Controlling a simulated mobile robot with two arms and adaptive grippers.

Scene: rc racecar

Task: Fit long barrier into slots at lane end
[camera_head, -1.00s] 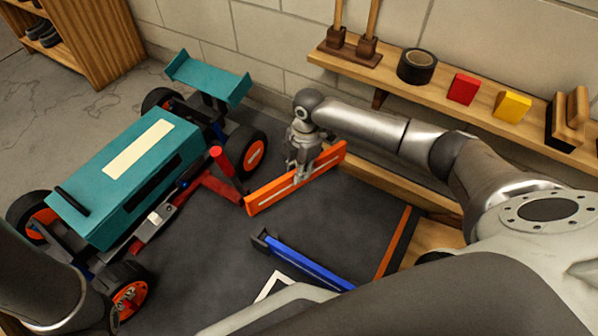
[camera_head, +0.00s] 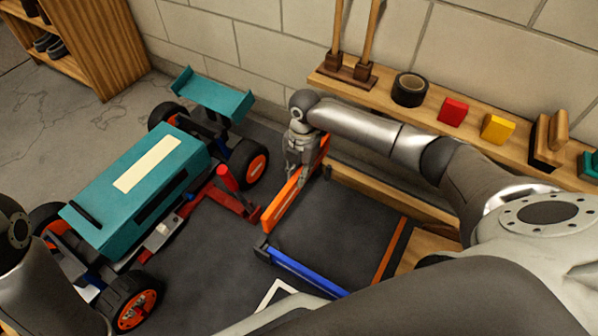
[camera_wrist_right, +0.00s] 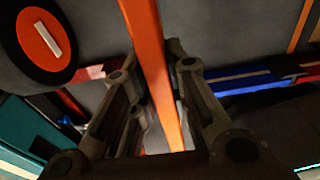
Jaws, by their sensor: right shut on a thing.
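The long orange barrier (camera_head: 281,203) is held on edge by my right gripper (camera_head: 299,172), which grips it toward its far end. In the right wrist view, the barrier (camera_wrist_right: 147,45) passes between the two fingers. In the head view, its near end is close to the dark bracket (camera_head: 262,245) at the end of the blue rail (camera_head: 305,272). Its far end is near a dark post (camera_head: 327,170) at the end of the wooden rail (camera_head: 385,196). I cannot tell whether either end touches. My left arm shows at lower left, its gripper out of frame.
The teal car (camera_head: 140,190) stands left of the barrier, its orange-hubbed wheel (camera_head: 257,168) close by. A wall shelf (camera_head: 430,112) holds tape and blocks behind my right arm. The dark mat between the rails is clear.

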